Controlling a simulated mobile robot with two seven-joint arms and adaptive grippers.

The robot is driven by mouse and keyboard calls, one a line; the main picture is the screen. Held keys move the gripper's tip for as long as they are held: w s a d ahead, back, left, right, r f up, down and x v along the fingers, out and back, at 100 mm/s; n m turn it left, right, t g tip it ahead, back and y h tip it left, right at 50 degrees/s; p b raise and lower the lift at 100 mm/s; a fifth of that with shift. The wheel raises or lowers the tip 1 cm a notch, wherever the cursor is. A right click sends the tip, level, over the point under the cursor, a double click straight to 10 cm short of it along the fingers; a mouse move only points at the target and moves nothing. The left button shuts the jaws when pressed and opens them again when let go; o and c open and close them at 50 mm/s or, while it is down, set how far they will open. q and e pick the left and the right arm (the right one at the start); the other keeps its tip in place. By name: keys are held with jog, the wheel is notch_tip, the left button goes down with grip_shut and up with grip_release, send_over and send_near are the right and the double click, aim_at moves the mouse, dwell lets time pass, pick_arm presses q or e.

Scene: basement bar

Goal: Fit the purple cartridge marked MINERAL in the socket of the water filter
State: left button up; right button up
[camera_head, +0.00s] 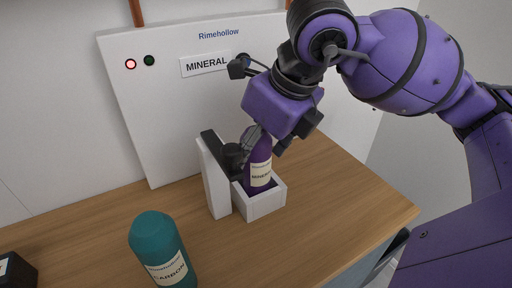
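The purple cartridge (261,170) with a white label reading MINERAL stands upright in a white box-like holder (264,206) on the wooden top. My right gripper (259,148) is over the cartridge's upper part, with a finger on either side of it. It looks closed around the cartridge, though the wrist hides part of the contact. The water filter is a white panel (160,110) marked Rimehollow, with a MINERAL sign (206,64). My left gripper is out of view.
A teal cartridge (158,243) labelled CARBON stands at the front left. A dark box (16,272) is at the lower left edge. The panel has a lit red light (130,64) and a dark green one (149,60). The wooden counter (345,195) is clear at right.

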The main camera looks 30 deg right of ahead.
jog(key=v, duration=1.2)
dwell(0.5)
